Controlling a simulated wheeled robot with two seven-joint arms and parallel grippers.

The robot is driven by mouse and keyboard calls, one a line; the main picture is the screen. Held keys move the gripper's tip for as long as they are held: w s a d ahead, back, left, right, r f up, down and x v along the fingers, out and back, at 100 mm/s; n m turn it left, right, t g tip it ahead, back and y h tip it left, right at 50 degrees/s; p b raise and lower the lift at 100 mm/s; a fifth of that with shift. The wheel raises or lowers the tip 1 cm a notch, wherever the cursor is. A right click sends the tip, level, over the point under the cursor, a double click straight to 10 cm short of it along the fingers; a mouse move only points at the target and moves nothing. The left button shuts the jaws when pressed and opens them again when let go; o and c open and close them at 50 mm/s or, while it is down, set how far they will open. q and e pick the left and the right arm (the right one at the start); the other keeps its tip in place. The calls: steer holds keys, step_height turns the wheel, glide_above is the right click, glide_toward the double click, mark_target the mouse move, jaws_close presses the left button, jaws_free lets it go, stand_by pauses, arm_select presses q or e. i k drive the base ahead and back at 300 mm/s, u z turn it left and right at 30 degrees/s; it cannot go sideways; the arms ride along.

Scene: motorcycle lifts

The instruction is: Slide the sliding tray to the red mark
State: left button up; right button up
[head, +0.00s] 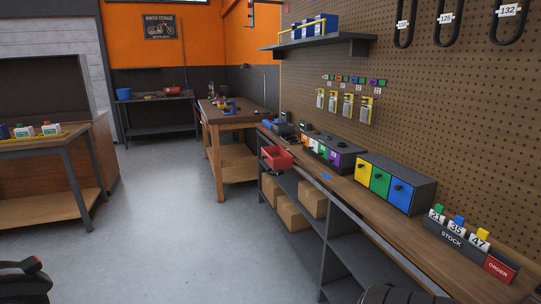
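A small red open tray (277,158) sits at the front edge of the right-hand workbench (345,188), near its far end. A grey rail (335,199) runs along that front edge towards me. The tray seems to be on or beside the rail; the contact is too small to tell. A blue mark (325,177) lies on the bench top, nearer to me than the tray. I cannot make out a red mark on the bench. Dark parts, probably of my arms, show at the bottom left and bottom right corners. No gripper fingers show, and both are apart from the tray.
On the bench stand a yellow, green and blue drawer box (396,183), a coloured switch box (334,151) and a stock rack (468,246). Cardboard boxes (292,214) lie on the shelf below. A wooden table (228,117) stands beyond. The grey floor (170,230) is clear at left.

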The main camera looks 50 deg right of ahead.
mark_target(276, 157)
steer(key=z, duration=0.45)
steer(key=i, duration=2.15)
steer(key=z, duration=1.95)
steer(key=i, duration=1.15)
steer(key=z, duration=1.2)
